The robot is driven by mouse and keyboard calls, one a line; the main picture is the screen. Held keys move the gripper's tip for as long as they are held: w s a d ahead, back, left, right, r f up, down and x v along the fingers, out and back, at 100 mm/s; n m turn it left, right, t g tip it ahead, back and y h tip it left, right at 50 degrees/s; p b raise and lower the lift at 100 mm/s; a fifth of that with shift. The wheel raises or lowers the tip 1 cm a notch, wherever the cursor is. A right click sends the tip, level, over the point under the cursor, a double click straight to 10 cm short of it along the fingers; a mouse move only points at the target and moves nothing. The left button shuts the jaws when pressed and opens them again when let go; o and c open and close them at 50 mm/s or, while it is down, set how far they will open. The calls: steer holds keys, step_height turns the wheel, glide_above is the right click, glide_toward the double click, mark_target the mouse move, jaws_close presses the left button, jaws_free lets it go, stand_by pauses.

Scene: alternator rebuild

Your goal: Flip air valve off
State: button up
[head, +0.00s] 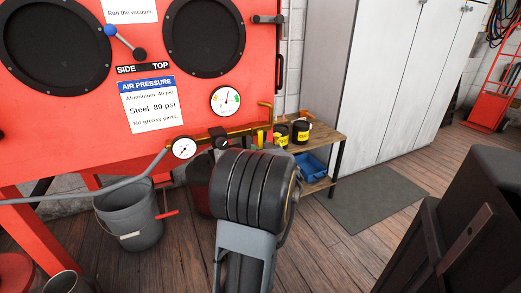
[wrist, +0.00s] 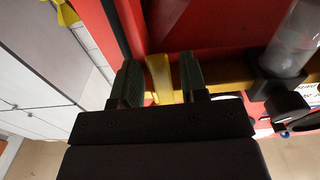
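The air valve's yellow lever (wrist: 158,78) stands between my gripper's two dark fingers (wrist: 161,82) in the wrist view. The fingers are open, one on each side of the lever, with a narrow gap visible at least on the right. Behind the lever a brass pipe (wrist: 232,78) runs across. In the head view the yellow lever (head: 260,138) shows just above my arm, at the brass pipe (head: 238,128) on the front of the red cabinet (head: 190,95). My arm hides my fingertips there.
A pressure gauge (head: 184,148) is left of my arm, and a second gauge (head: 226,101) is above. A clear cylinder (wrist: 296,40) sits close right of my fingers in the wrist view. A grey bucket (head: 130,215) and a low wooden bench (head: 322,137) stand nearby.

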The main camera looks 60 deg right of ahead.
steer(key=shift+o, duration=0.3)
steer(key=p+v, duration=0.3)
steer(key=v, duration=1)
steer(key=shift+s+a+p, duration=0.25)
steer(key=shift+p, duration=0.1)
